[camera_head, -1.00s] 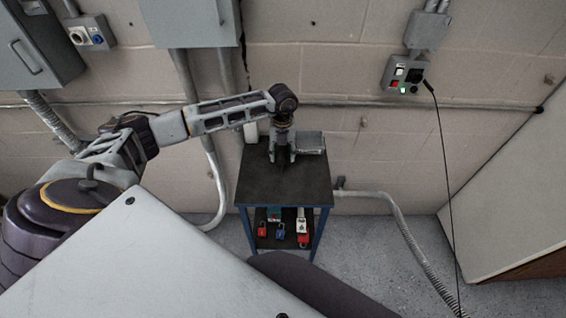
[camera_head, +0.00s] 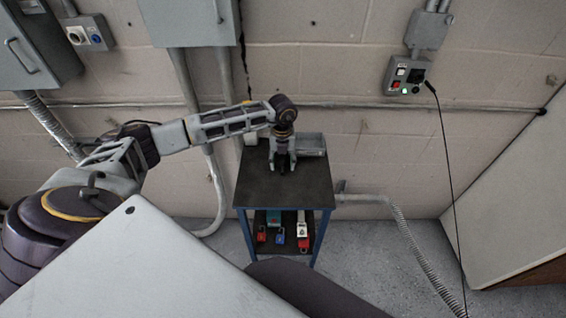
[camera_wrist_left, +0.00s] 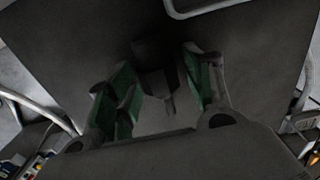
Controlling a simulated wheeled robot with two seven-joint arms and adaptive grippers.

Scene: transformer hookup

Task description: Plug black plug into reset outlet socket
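The black plug (camera_wrist_left: 152,52) appears as a dark, blocky shape with a lighter stub below it, in the left wrist view. My left gripper (camera_head: 283,168) is low over the dark top of a small cart. In the wrist view the green-lined fingers of this gripper (camera_wrist_left: 160,62) stand apart on either side of the plug; contact is too dark to make out. In the head view the gripper hides the plug. My right gripper is out of view.
The cart top (camera_head: 260,190) is mostly bare, with a grey tray (camera_head: 312,143) at its back right. Padlocks (camera_head: 280,234) lie on the lower shelf. A thin black cable (camera_head: 447,165) hangs from the outlet box to the floor. A pale panel (camera_head: 510,220) stands at right.

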